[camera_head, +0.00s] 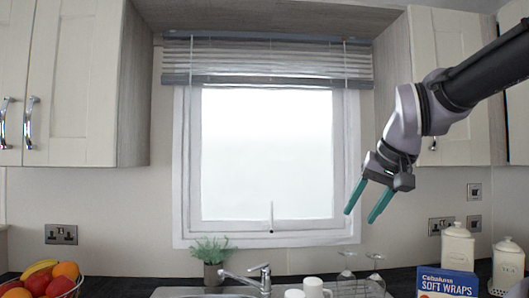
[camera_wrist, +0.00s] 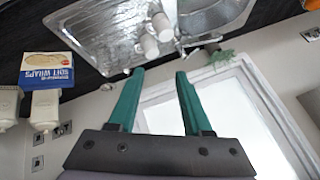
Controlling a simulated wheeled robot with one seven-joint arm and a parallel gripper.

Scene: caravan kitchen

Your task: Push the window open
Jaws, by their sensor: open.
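The window (camera_head: 266,152) has a white frame and a bright pane, in the middle of the head view, with a raised blind (camera_head: 266,62) across its top. It looks closed. A small upright handle (camera_head: 271,216) stands at the bottom middle of its frame. My gripper (camera_head: 361,205) has two green fingers. It is open and empty, in front of the window frame's lower right side, pointing down and left. In the wrist view the window (camera_wrist: 160,117) shows behind and between the fingers of my gripper (camera_wrist: 155,78). I see no contact with the window.
Below the window stand a potted plant (camera_head: 211,255), a tap (camera_head: 262,279), white mugs (camera_head: 313,288) and upturned glasses (camera_head: 375,275). A soft wraps box (camera_head: 447,282) and canisters (camera_head: 457,248) are at right. Cabinets (camera_head: 78,85) flank the window. The air before the pane is clear.

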